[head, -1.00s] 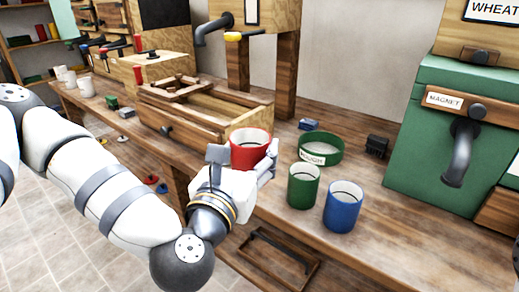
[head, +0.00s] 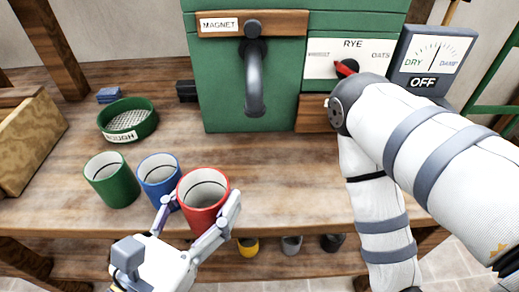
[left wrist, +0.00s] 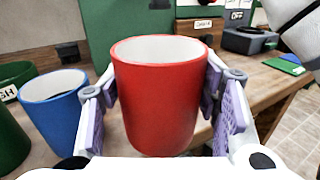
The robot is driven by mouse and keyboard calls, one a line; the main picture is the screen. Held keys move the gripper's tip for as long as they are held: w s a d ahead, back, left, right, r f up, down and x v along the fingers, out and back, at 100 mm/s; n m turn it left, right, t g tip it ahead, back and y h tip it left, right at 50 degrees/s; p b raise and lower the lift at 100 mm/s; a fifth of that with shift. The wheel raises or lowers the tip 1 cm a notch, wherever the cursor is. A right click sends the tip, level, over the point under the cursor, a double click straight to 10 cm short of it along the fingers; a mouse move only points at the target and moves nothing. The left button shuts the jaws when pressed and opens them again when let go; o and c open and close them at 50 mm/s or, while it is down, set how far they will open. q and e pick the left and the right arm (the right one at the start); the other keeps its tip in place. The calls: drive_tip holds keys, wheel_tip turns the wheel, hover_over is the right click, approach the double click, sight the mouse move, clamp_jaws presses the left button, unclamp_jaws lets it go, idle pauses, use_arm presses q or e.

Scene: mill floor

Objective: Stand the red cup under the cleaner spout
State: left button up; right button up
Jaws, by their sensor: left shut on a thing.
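The red cup (head: 203,217) is upright near the bench's front edge, right of the blue cup (head: 160,180). My left gripper (head: 203,203) is shut on it, a finger on either side. The red cup also fills the middle of the left wrist view (left wrist: 160,100); its inside looks empty. I cannot tell whether its base touches the bench. A grey curved spout (head: 254,85) hangs from the green machine under a MAGNET label (head: 219,24), behind and right of the cup. The bench below the spout is bare. My right arm shows, but its gripper does not.
A green cup (head: 112,184) stands left of the blue cup. Behind them is a green sieve (head: 127,133) labelled ROUGH, with a small blue block (head: 109,95) beyond it. A RYE/OATS panel with a red knob (head: 346,68) is on the right, close to my right elbow.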

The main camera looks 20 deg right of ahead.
sight(221, 191)
use_arm(q)
drive_tip(key=w+d+b, duration=0.1)
drive_tip(key=w+d+f+b, duration=0.2)
drive_tip(key=shift+w+d, duration=0.25)
drive_tip(key=shift+d, duration=0.1)
drive_tip(key=x, duration=0.3)
drive_tip(key=r+x, duration=0.1)
drive_tip(key=x, duration=0.6)
drive_tip(key=shift+w+d+r, duration=0.15)
drive_tip(key=shift+w+r, duration=0.15)
drive_tip(key=shift+r, duration=0.05)
wheel_tip(221, 191, down, 3)
drive_tip(key=shift+w+d+f, duration=0.1)
drive_tip(key=shift+w+d, duration=0.05)
drive_tip(key=shift+w, duration=0.05)
drive_tip(key=shift+f, duration=0.25)
use_arm(e)
drive_tip(key=s+f+g, duration=0.1)
drive_tip(key=s+f, duration=0.3)
drive_tip(key=shift+s+f+g, duration=0.15)
drive_tip(key=shift+s+g, duration=0.1)
drive_tip(key=shift+g, duration=0.05)
use_arm(q)
drive_tip(key=shift+f, duration=0.2)
drive_tip(key=o, duration=1.3)
use_arm(e)
drive_tip(key=shift+s+f, duration=0.1)
drive_tip(key=shift+f, duration=0.05)
